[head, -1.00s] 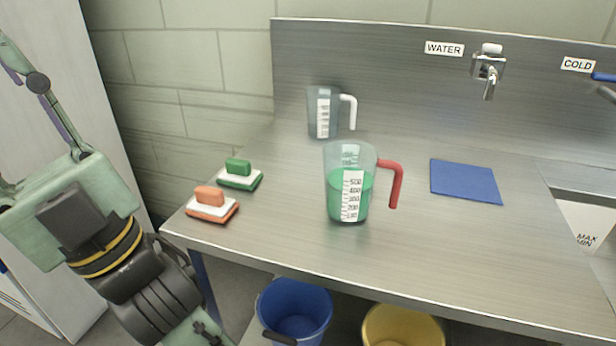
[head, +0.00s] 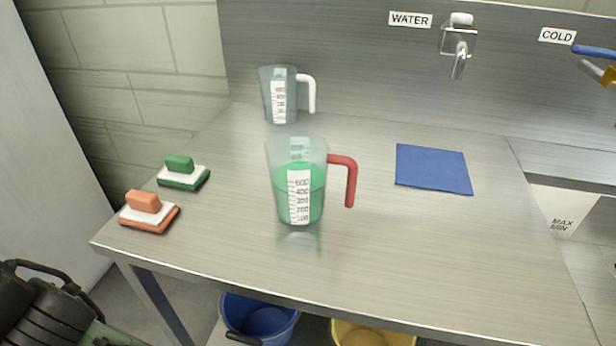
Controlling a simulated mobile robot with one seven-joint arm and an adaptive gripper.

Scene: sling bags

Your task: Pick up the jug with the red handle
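The jug with the red handle (head: 299,190) stands upright on the steel table (head: 430,260), near its middle left. It is clear, holds green liquid and has a white measuring scale on its front. Its red handle (head: 350,180) points right. A second clear jug with a white handle (head: 280,97) stands behind it, near the back panel, and looks empty. My gripper is outside the view. Only dark and green links of my arm show at the lower left corner, apart from the table and the jugs.
A green brush (head: 183,174) and an orange brush (head: 149,212) lie at the table's left edge. A blue cloth (head: 433,168) lies right of the jugs. A tap (head: 458,45) is on the back panel. Blue (head: 258,318) and yellow (head: 372,334) buckets stand below the table.

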